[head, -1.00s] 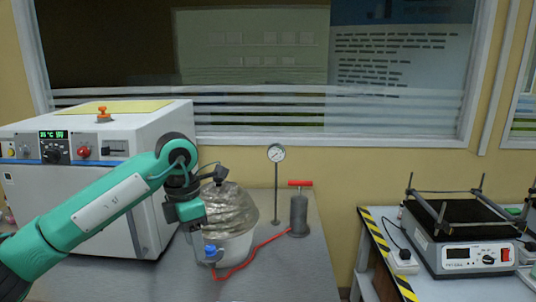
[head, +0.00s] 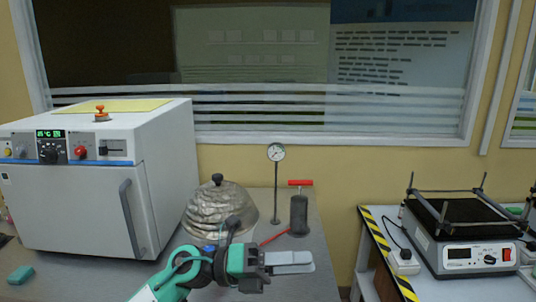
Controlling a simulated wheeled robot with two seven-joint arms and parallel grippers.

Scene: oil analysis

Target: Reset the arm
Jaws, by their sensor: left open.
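My left arm comes in from the bottom of the head view. My left gripper (head: 291,263) is open and empty, with its fingers pointing right over the grey table (head: 322,281). It is in front of the silver domed vessel (head: 217,208), which has a dark knob on top and stands on the table. The lower part of the vessel is hidden behind my arm. My right gripper is not in view.
A white oven (head: 75,210) stands at the left, with its door shut. A gauge (head: 276,153) and a red-handled pump (head: 299,213) stand behind my gripper, with a red hose. A shaker (head: 467,255) sits on another table at the right.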

